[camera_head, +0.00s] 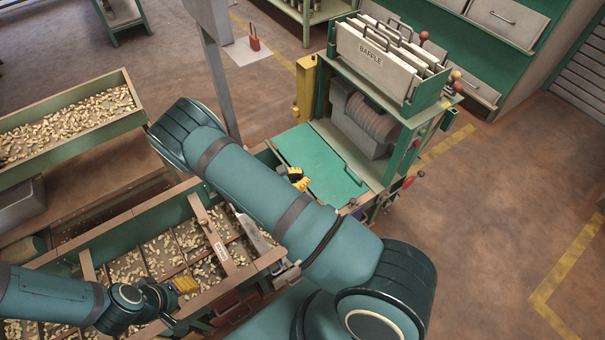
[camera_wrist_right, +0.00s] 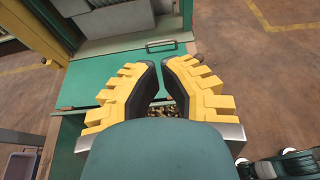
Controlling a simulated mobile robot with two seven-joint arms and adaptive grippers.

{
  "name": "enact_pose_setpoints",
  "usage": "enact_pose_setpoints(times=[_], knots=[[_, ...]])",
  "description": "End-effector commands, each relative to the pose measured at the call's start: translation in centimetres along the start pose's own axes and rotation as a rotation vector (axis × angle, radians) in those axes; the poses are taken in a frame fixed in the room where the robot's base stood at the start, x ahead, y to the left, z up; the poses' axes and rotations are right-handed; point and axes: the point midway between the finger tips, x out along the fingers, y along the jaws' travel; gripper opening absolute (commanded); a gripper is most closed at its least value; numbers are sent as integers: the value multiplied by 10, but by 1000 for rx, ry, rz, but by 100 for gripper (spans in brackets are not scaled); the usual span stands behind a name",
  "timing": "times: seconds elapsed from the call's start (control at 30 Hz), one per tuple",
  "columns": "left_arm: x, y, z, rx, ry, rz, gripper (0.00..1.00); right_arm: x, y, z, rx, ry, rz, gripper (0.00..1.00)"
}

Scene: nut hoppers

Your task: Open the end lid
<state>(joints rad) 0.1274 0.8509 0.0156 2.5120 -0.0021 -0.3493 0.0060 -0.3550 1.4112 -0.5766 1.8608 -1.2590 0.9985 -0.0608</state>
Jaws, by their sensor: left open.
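The end lid is a flat green panel (camera_head: 318,160) lying closed at the hopper's end, below the baffle machine. Its bar handle (camera_head: 354,175) is near the right edge; the lid (camera_wrist_right: 120,78) and handle (camera_wrist_right: 160,45) also show in the right wrist view. My right gripper (camera_head: 298,178) hangs over the lid's near side, empty, its yellow fingers (camera_wrist_right: 159,66) apart by a narrow gap and short of the handle. Whether it touches the lid I cannot tell. My left gripper (camera_head: 180,290) is open above the nut hopper. My right arm hides part of the hopper.
The hopper's nut compartments (camera_head: 150,255) have wooden dividers. The machine with baffle plates (camera_head: 362,52) stands behind the lid, with a yellow post (camera_head: 305,88) beside it. Another nut trough (camera_head: 70,122) is at left. Open floor (camera_head: 500,200) lies to the right.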

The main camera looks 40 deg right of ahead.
Motion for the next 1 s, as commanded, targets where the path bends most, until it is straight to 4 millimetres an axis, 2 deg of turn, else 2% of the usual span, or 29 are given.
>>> enact_pose_setpoints(times=[0.27, 0.37, 0.47, 0.53, 0.63, 0.73, 0.8, 0.9, 1.0], knots=[[-3, 1, 0, -1, 1, 0, 47, -5, 0, 5, 0, 0, -3, 0], [-3, 1, 0, -1, 1, 0, 47, -4, -8, 0, 7, 29, -30, 0], [-3, 1, 0, -1, 1, 0, 47, -6, -34, -16, 40, 139, -127, 0], [-3, 1, 0, -1, 0, 0, 47, -14, -64, -35, 89, 273, -243, 0], [-3, 1, 0, -1, 1, 0, 47, -47, -112, -66, 214, 520, -461, 0], [-3, 1, 0, 0, 1, 0, 47, -96, -142, -88, 385, 756, -675, 0], [-3, 1, 0, -1, 0, 0, 47, -132, -151, -95, 526, 898, -810, 0], [-3, 1, 0, -1, 1, 0, 47, -177, -149, -92, 749, 1064, -974, 0], [-3, 1, 0, -1, 1, 0, 47, -206, -138, -80, 967, 1171, -1092, 0]])
